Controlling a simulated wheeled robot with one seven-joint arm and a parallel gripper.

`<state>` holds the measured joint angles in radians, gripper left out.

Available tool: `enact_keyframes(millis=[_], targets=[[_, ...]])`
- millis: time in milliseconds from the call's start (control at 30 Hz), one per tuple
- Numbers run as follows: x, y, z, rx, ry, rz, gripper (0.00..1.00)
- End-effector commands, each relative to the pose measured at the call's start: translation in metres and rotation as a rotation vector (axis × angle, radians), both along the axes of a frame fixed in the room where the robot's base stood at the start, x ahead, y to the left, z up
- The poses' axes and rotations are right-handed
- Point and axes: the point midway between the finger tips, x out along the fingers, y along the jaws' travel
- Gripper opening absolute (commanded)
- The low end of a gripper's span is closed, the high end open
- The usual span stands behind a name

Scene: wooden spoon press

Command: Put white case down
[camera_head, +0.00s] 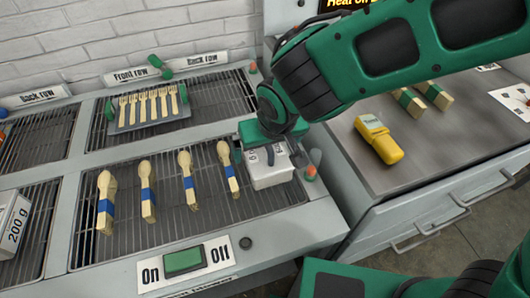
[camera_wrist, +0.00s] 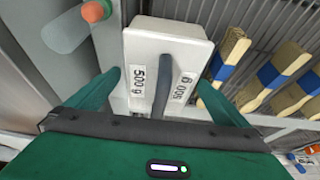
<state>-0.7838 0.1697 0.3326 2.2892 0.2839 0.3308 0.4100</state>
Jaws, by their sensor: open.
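The white case (camera_head: 268,172) is a small block with "500 g" labels and a dark grey handle. In the head view it appears to rest at the right end of the front grill, just right of the rightmost spoon bundle (camera_head: 228,168). My gripper (camera_head: 270,148) is over its top and partly hides it. In the wrist view the case (camera_wrist: 165,50) lies between the spread fingers of my gripper (camera_wrist: 158,85), with visible gaps at the sides. The gripper is open.
Several spoon bundles with blue bands stand on the front grill. A fork tray (camera_head: 149,124) is on the back grill. An orange-tipped post (camera_head: 311,172) stands close right of the case. A yellow device (camera_head: 379,140) lies on the right counter (camera_head: 450,170). Another white box (camera_head: 12,222) is far left.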

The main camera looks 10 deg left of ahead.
Motion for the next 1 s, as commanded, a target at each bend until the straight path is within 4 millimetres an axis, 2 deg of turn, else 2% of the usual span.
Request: enact_keyframes(millis=[33, 200, 467, 500, 700, 767, 1000], targets=[[0.002, 0.000, -0.007, -0.002, 0.002, 0.000, 1.00], [0.007, 0.004, -0.020, -0.001, 0.001, 0.000, 1.00], [0.008, 0.004, -0.022, 0.001, -0.001, 0.000, 1.00], [0.008, 0.004, -0.022, 0.001, -0.001, 0.000, 0.98], [0.008, 0.004, -0.022, 0.001, -0.001, 0.000, 0.50], [0.008, 0.005, -0.022, 0.001, -0.002, 0.000, 0.37], [0.008, 0.005, -0.020, 0.002, -0.002, 0.000, 0.37]])
